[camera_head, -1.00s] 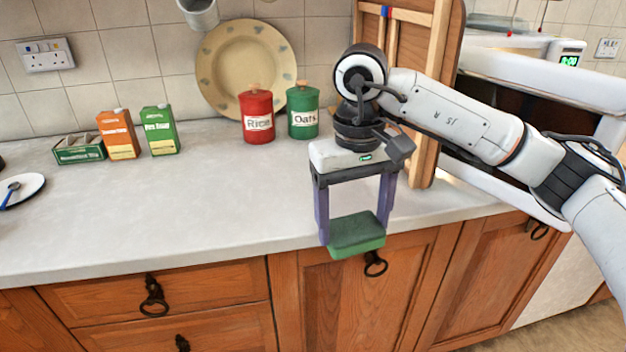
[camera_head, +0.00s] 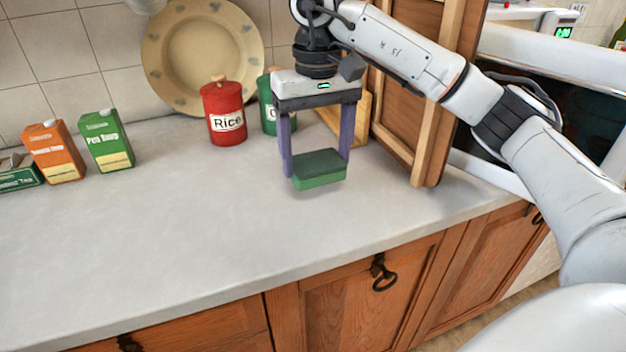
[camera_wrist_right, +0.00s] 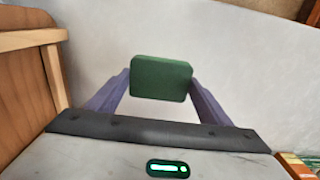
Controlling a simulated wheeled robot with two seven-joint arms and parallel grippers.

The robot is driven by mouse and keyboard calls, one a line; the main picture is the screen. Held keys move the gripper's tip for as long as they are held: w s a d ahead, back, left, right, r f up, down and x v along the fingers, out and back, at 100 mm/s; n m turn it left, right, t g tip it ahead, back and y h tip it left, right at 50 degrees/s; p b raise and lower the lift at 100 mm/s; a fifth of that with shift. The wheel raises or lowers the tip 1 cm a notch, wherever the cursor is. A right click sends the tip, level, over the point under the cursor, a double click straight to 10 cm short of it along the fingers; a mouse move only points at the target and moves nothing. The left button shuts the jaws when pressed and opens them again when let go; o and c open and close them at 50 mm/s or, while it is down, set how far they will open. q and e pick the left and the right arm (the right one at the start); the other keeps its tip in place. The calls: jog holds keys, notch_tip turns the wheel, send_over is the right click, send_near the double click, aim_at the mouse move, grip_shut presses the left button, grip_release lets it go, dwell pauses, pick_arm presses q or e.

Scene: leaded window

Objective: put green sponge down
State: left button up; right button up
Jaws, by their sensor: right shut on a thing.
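The green sponge (camera_head: 319,170) is a small block with a darker top. My right gripper (camera_head: 318,168) is shut on it, one purple finger at each end. The sponge hangs level over the grey worktop (camera_head: 180,230); I cannot tell for sure whether it touches the surface. In the right wrist view the sponge (camera_wrist_right: 161,78) sits between the fingertips, with pale worktop behind it. My left gripper is not in view.
A red Rice tin (camera_head: 224,112), a partly hidden green tin (camera_head: 268,112) and a large plate (camera_head: 185,50) stand behind. Cartons (camera_head: 106,140) stand at left. A wooden frame (camera_head: 425,120) stands close on the right.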

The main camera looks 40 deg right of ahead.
aim_at(316, 177)
jog(key=shift+f, duration=0.45)
notch_tip(316, 177, down, 4)
jog(key=shift+r, duration=0.1)
jog(key=shift+f, duration=0.25)
jog(key=o, duration=1.1)
jog(key=shift+c, duration=0.2)
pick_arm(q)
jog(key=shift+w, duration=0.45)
pick_arm(e)
jog(key=shift+o, duration=0.2)
